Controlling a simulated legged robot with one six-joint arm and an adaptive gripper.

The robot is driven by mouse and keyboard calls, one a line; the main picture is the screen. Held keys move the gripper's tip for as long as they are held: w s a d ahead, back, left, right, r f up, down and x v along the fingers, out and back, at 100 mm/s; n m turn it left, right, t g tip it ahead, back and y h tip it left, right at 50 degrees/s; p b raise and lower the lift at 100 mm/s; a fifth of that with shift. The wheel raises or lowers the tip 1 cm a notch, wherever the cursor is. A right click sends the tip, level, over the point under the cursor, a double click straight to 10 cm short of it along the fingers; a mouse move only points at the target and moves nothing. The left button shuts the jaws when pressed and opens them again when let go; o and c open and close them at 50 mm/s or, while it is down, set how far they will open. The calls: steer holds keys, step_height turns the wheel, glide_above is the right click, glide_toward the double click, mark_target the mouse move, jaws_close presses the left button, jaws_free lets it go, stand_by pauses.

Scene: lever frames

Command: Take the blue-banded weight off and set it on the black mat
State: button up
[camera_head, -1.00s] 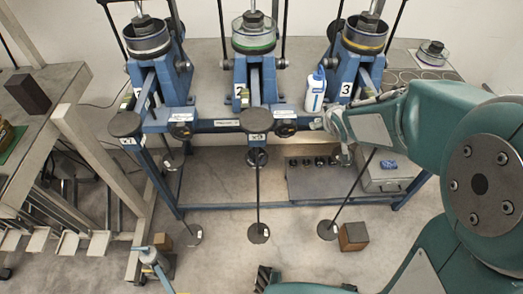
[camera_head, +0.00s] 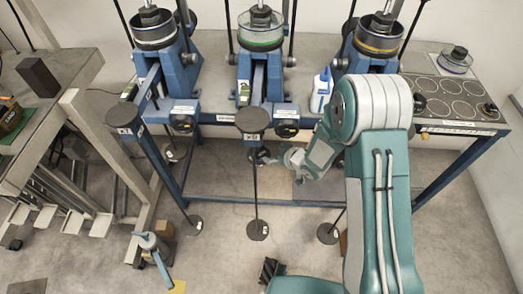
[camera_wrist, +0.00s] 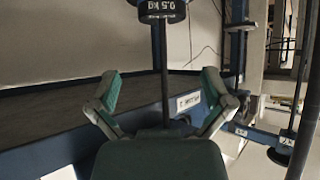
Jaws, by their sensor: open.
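A dark round weight marked 0.5 kg (camera_wrist: 162,10) sits on a thin hanger rod (camera_wrist: 164,60) at the top of the wrist view. No blue band can be made out on it. My gripper (camera_wrist: 161,84) is open and empty, with one finger on each side of the rod, below the weight in the picture. In the head view my gripper (camera_head: 270,158) is beside the middle hanger rod (camera_head: 256,192), close to small dark discs partly hidden by it.
A white-blue bottle (camera_head: 321,92) stands near the right unit. Hanger base discs (camera_head: 258,230) hang low in front. A side bench (camera_head: 75,68) stands left; a table with dark circles (camera_head: 455,88) is right.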

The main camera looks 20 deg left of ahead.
mark_target(262, 154)
steer(key=shift+w+a+f, duration=0.25)
steer(key=shift+a+f, duration=0.2)
steer(key=shift+f, duration=0.3)
steer(key=shift+w+a+f, duration=0.25)
steer(key=shift+a+f, duration=0.25)
steer(key=shift+f, duration=0.2)
steer(key=shift+w+a+f, duration=0.25)
steer(key=shift+a+f, duration=0.2)
steer(key=shift+f, duration=0.3)
steer(key=shift+f+x, duration=0.25)
steer(key=shift+x, duration=2.65)
steer(key=shift+s+d, duration=0.1)
steer(key=shift+d, duration=0.05)
steer(key=shift+r, duration=0.1)
steer(key=c, duration=1)
